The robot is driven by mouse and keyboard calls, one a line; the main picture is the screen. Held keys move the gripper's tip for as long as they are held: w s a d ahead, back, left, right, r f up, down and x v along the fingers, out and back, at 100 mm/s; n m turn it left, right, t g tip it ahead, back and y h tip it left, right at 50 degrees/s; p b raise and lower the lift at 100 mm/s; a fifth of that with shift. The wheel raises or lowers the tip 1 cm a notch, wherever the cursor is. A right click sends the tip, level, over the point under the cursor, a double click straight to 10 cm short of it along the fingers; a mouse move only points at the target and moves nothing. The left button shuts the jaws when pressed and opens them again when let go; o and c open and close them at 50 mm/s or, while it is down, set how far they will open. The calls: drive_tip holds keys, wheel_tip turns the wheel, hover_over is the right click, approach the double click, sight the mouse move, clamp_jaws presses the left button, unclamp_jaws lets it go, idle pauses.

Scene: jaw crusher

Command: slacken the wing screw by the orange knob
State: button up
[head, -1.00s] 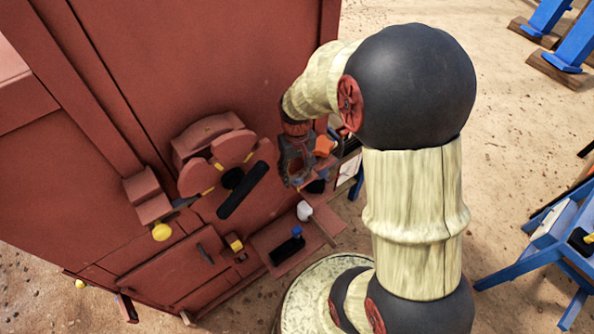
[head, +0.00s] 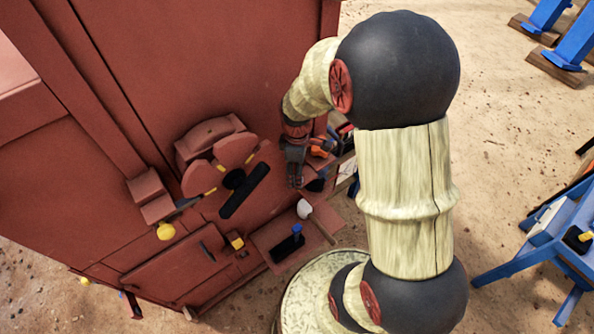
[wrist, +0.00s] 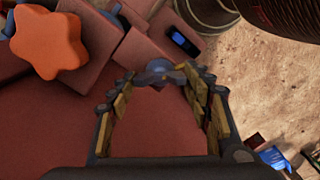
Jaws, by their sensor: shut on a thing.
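The orange knob (wrist: 47,42) is star-shaped and sits at the upper left of the wrist view. A small part of it shows just right of my gripper in the head view (head: 319,152). The wing screw (wrist: 160,73) is grey-blue and lies between my fingertips at the far end of the jaws in the wrist view. My gripper (wrist: 160,82) is shut on it, with the fingers still well apart at their bases. In the head view my gripper (head: 295,180) points down beside the red machine's face, and the screw is hidden there.
The red machine (head: 250,60) fills the left. Left of my gripper are a black bar handle (head: 243,192) and a yellow ball knob (head: 166,231). Below is a red ledge (head: 318,232) with a black block (head: 287,248). Blue trestles (head: 550,240) stand right; sandy ground between is clear.

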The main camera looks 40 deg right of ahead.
drive_tip(key=shift+n, duration=1.2)
drive_tip(key=o, duration=1.2)
drive_tip(key=shift+c, duration=0.2)
drive_tip(key=shift+r, duration=0.15)
wheel_tip(320, 180, up, 12)
